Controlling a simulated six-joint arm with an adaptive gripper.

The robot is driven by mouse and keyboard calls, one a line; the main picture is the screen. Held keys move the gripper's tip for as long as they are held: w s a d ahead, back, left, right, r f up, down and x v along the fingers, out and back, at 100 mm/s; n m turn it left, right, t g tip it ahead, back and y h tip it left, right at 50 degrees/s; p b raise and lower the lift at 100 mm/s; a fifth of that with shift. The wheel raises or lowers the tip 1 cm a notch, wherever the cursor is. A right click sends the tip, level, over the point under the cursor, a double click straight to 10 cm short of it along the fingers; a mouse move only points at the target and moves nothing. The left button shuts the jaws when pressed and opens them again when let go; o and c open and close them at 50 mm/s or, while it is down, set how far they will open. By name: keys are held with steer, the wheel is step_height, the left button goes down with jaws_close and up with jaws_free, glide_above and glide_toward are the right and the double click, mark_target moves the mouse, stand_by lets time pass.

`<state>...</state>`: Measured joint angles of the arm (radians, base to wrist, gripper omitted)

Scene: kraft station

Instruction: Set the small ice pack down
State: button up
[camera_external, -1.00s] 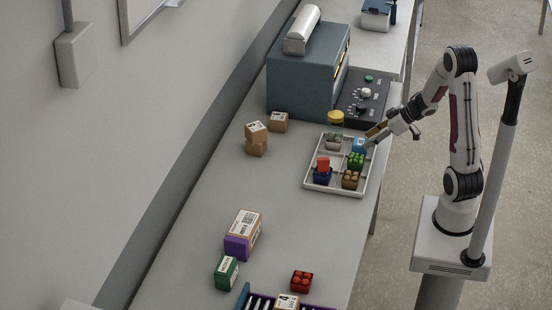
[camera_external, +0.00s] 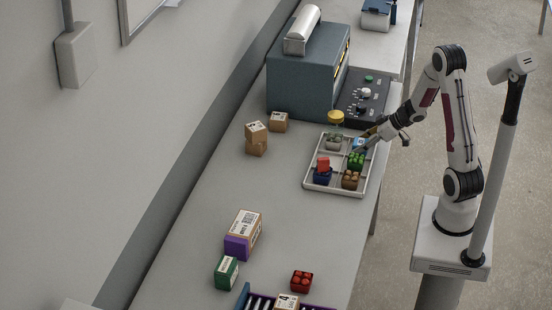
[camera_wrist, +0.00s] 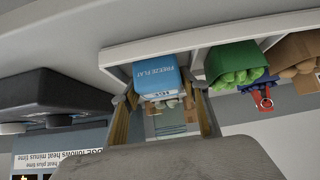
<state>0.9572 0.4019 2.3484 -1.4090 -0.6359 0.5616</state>
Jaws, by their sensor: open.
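The small ice pack is a blue block marked "FREEZE FLAT" (camera_wrist: 155,72). In the external view the blue ice pack (camera_external: 358,143) is at the far right compartment of the pale divided tray (camera_external: 334,192), partly hidden by my gripper (camera_external: 364,141). In the wrist view my gripper (camera_wrist: 163,93) is open, with one finger on each side of the pack's near end. I cannot tell whether either finger touches it, or whether the pack rests fully on the tray floor.
A green bag-like item (camera_wrist: 236,62) sits beside the pack. Other tray compartments hold a blue container with a red item (camera_external: 322,171), brown items (camera_external: 350,180) and a grey one (camera_external: 333,141). A dark control panel (camera_external: 364,98) stands behind.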

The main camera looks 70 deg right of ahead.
mark_target(359, 142)
steer(key=c, duration=0.9)
steer(key=shift+r, duration=0.2)
steer(key=shift+r, duration=4.85)
